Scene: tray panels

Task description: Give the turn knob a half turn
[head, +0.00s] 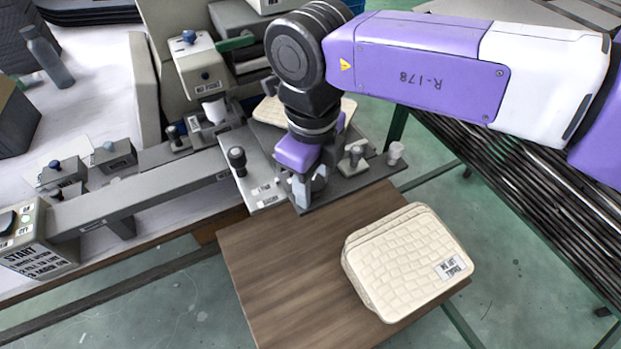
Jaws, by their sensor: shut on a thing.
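My gripper (308,190) points down over a panel assembly at the table's far edge. Its pale fingertips are closed low at the seam between a light panel (262,182) and a dark grey panel (345,187). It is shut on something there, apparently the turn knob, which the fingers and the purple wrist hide. A black-topped upright knob (237,157) stands on the light panel, left of my gripper.
A stack of cream woven pads (408,262) lies on the brown wooden table (270,285), whose left part is bare. A grey machine (200,68) stands behind, and a long rail (150,192) runs left to a START box (30,240). A roller rack (520,165) is at right.

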